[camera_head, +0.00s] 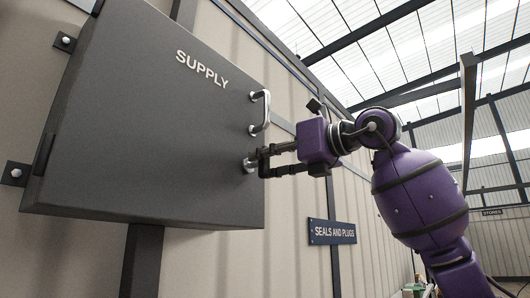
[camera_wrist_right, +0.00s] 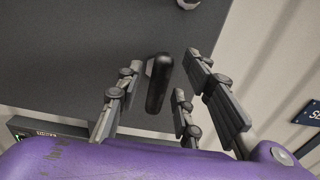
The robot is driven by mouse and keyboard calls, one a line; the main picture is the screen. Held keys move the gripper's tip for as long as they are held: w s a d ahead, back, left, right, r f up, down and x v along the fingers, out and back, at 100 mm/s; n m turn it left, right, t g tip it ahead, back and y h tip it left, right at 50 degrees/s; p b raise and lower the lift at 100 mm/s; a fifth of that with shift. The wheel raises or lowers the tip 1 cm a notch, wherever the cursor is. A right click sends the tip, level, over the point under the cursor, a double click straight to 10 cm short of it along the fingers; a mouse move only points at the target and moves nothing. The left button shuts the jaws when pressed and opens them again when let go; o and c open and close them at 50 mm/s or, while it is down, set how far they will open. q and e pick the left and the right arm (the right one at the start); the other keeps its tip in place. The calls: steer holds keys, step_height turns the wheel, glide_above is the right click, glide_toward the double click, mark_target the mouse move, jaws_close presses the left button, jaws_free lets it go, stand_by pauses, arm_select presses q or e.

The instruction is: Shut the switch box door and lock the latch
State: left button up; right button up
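The dark grey switch box door (camera_head: 150,120), marked SUPPLY, fills the left of the head view. It looks flush with its box; no gap shows. A silver pull handle (camera_head: 262,112) is on its right side. The latch (camera_head: 248,164) sits below the handle, partly hidden by my fingers. In the right wrist view its black lever (camera_wrist_right: 158,84) stands between my fingers, pointing roughly along the picture's vertical. My right gripper (camera_head: 259,163) is at the latch; in the wrist view its fingers (camera_wrist_right: 166,62) are open around the lever, with gaps visible. My left gripper is out of view.
The box is mounted on a beige ribbed wall (camera_head: 295,215). A blue SEALS AND PLUGS sign (camera_head: 332,232) is on the wall below and right of my right gripper. Open room lies to the right. One end of the pull handle shows at the wrist view's top (camera_wrist_right: 187,4).

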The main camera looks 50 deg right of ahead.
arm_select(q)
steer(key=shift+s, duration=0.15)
arm_select(e)
steer(key=shift+w+a, duration=0.1)
steer(key=shift+w, duration=0.35)
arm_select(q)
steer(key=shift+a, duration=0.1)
arm_select(e)
steer(key=shift+c, duration=0.6)
jaws_close()
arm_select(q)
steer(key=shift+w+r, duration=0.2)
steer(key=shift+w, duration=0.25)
